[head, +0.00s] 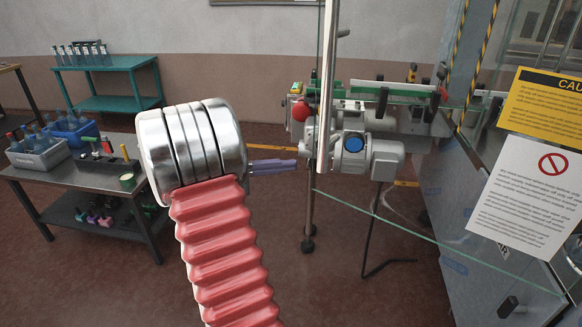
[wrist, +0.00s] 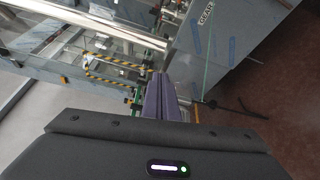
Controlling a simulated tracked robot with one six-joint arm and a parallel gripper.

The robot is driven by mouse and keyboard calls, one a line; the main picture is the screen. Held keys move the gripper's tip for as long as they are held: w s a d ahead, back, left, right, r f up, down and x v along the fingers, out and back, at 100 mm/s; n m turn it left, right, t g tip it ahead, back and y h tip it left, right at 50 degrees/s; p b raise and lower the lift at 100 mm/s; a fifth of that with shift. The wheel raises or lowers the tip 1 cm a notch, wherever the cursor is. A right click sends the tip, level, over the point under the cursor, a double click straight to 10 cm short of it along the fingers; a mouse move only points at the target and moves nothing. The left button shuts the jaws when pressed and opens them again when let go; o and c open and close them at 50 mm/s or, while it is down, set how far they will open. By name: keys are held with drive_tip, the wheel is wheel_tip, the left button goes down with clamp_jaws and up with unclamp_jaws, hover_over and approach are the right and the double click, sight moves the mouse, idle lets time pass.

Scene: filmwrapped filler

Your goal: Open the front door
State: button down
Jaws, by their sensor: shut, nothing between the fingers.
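The front door appears to be the clear glass panel (head: 430,212) with thin green edges on the right of the head view. A pale upright bar (head: 326,90) runs along its left edge. How far the door stands open cannot be told. My gripper (head: 294,164) is shut and empty, its purple fingers pointing right. The tips are close to the left of the bar's lower end in the picture; contact cannot be told. In the wrist view the shut fingers (wrist: 160,78) point at the machine.
A machine with a grey motor (head: 385,160) and red button (head: 301,110) stands behind the glass. A yellow caution sign (head: 545,108) and a white sign (head: 520,195) are at right. A work table (head: 85,178) and a teal bench (head: 112,103) stand left. Brown floor lies open between.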

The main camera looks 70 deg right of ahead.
approach(333, 162)
drive_tip(key=x, duration=0.5)
